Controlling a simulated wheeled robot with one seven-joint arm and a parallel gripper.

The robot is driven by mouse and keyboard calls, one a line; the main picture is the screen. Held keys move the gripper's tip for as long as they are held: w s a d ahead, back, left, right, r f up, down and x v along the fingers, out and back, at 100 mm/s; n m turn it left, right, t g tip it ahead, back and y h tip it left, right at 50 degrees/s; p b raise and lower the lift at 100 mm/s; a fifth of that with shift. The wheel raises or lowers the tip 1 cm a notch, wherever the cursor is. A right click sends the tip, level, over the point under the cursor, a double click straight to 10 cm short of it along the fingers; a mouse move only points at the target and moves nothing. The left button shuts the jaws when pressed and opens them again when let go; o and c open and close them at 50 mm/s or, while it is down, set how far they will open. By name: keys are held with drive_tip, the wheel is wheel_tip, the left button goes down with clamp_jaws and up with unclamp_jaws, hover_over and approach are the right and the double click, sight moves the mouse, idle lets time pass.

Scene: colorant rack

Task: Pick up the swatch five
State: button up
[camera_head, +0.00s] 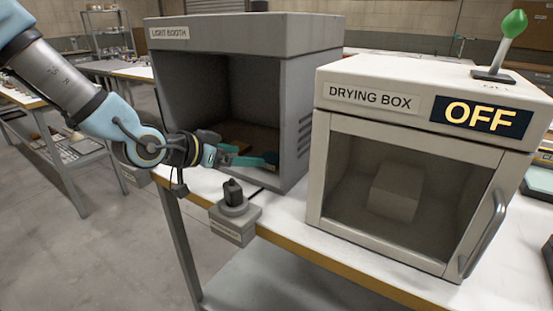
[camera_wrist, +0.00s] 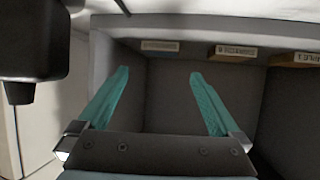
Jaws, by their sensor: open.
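My gripper (camera_head: 243,152) reaches into the open front of the grey light booth (camera_head: 245,33). In the wrist view my gripper (camera_wrist: 159,74) has its two teal fingers wide apart, with only the bare booth surface between them. Beyond the fingertips are several brown pieces with white labels: a left piece (camera_wrist: 160,46), a middle piece (camera_wrist: 234,54) and a right piece (camera_wrist: 306,60). The left piece lies roughly straight ahead of the gap, apart from the fingers. The labels are too small to read, so I cannot tell which is swatch five. In the head view a brownish piece (camera_head: 238,141) shows dimly in the booth.
A closed drying box (camera_head: 410,180) reading OFF stands right of the booth, with a green-tipped lever (camera_head: 512,25) on top. A small grey device with a black knob (camera_head: 233,212) sits at the table's front edge. The booth's walls and roof surround my gripper closely.

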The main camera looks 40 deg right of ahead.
sight(271, 158)
drive_tip(key=x, duration=0.3)
drive_tip(key=p+x, duration=0.1)
drive_tip(key=x, duration=0.5)
drive_tip(key=shift+w+d+f, duration=0.15)
drive_tip(key=shift+w+f, duration=0.05)
drive_tip(key=shift+w, duration=0.05)
drive_tip(key=c, duration=1.2)
